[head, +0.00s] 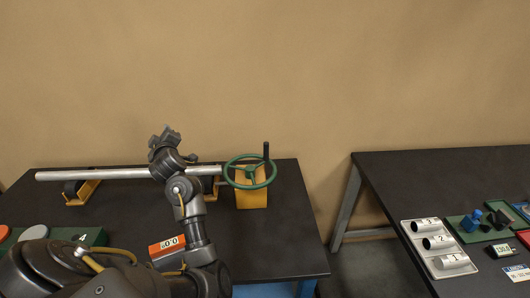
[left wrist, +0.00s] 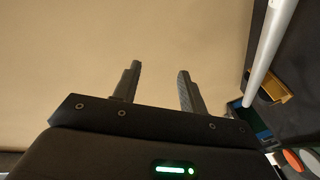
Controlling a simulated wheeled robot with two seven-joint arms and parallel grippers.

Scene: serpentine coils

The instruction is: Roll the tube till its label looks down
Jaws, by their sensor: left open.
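A long silver tube (head: 100,174) lies level across the left table on yellow supports (head: 80,196). I see no label on its visible side; part of it is hidden behind my left arm. In the left wrist view the tube (left wrist: 270,50) runs along the right edge, apart from the fingers. My left gripper (head: 167,133) is above the tube and points up. In the left wrist view its fingers (left wrist: 157,82) are apart with nothing between them. My right gripper is not in view.
A green handwheel (head: 250,171) on a yellow block (head: 252,198) stands at the tube's right end. An orange box with a display (head: 167,246) is in front. The right table (head: 420,180) holds a white tray (head: 411,237) with numbered white cylinders. A gap separates the tables.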

